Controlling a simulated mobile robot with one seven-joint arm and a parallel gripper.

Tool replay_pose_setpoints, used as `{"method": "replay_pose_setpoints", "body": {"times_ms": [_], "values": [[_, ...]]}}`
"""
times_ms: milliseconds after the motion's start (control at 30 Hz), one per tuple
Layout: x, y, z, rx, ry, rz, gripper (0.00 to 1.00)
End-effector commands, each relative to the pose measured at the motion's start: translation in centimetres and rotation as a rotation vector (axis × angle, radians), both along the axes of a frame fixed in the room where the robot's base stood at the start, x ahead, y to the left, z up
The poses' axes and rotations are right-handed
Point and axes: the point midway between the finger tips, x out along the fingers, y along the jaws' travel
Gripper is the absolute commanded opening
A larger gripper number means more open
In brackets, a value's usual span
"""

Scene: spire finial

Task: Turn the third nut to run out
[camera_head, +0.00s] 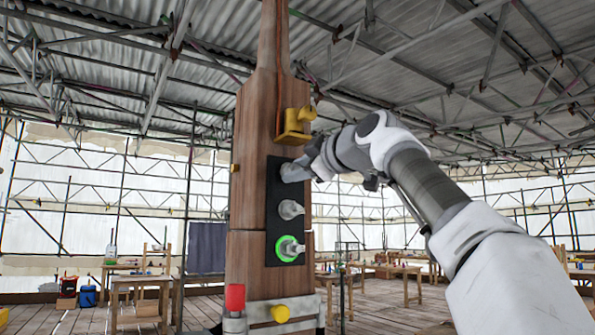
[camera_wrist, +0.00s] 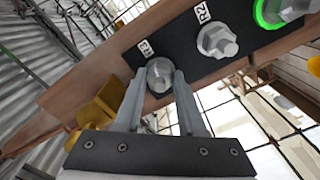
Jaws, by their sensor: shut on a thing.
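A black plate on the wooden spire (camera_head: 262,105) carries three nuts in a column. The top nut, labelled R3 in the wrist view (camera_wrist: 159,75), sits between the fingers of my gripper (camera_wrist: 158,90), which is shut on it. In the head view my gripper (camera_head: 308,168) reaches the plate's top from the right and partly hides this nut. The middle nut (camera_head: 290,209), labelled R2 (camera_wrist: 217,41), is grey and bare. The lowest nut (camera_head: 289,248) has a glowing green ring; it also shows in the wrist view (camera_wrist: 278,10).
A yellow bracket (camera_head: 294,126) sticks out just above the plate, close to my wrist. A red block (camera_head: 235,298) and a yellow knob (camera_head: 280,313) are at the spire's base. Wooden tables (camera_head: 140,282) stand behind.

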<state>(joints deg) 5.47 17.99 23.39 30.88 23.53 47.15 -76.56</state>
Motion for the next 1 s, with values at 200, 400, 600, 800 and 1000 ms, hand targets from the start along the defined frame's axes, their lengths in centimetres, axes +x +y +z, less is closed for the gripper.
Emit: {"method": "replay_pose_setpoints", "body": {"times_ms": [200, 400, 600, 800, 1000], "values": [[0.09, -0.02, -0.19, -0.083, -0.050, 0.000, 0.00], [0.08, -0.01, -0.18, -0.120, -0.075, 0.000, 0.00], [0.07, -0.02, -0.17, -0.128, -0.080, 0.000, 0.00], [0.08, -0.02, -0.17, -0.127, -0.081, -0.001, 0.00], [0.07, -0.01, -0.14, -0.126, -0.081, 0.000, 0.64]]}}
